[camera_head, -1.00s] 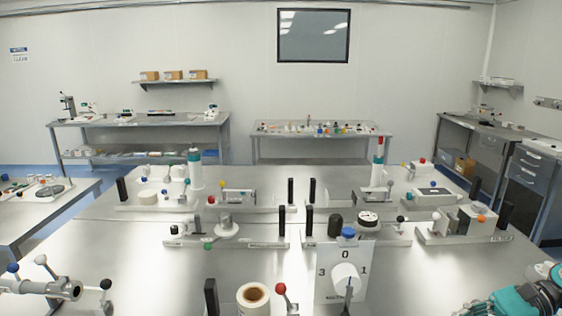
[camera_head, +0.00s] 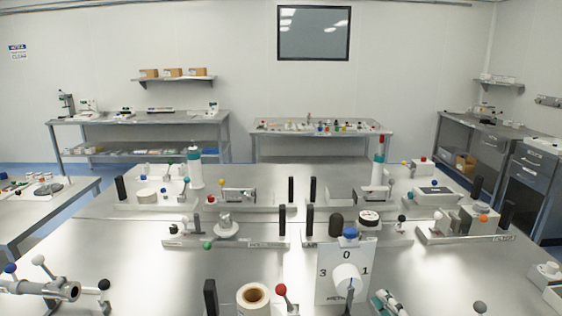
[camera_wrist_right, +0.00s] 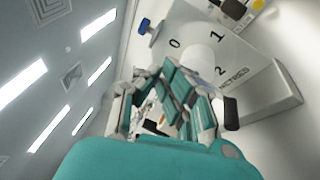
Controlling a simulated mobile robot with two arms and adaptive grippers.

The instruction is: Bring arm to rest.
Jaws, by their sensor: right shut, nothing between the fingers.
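My right gripper (camera_head: 386,301) is low in the head view, just right of the white numbered dial plate (camera_head: 330,262). Only a small teal and grey part of it shows there. In the right wrist view its teal-and-grey fingers (camera_wrist_right: 170,92) are folded together, shut and empty. The dial plate (camera_wrist_right: 215,50) is behind and right of the fingers in that view. I cannot tell whether they touch it. My left gripper is not in view.
A white roll (camera_head: 253,296) and a red-knobbed lever (camera_head: 282,292) stand at the front. A metal tube fixture (camera_head: 62,290) is at the left. Several stations line the bench behind. The steel surface (camera_head: 450,275) right of the plate is fairly clear.

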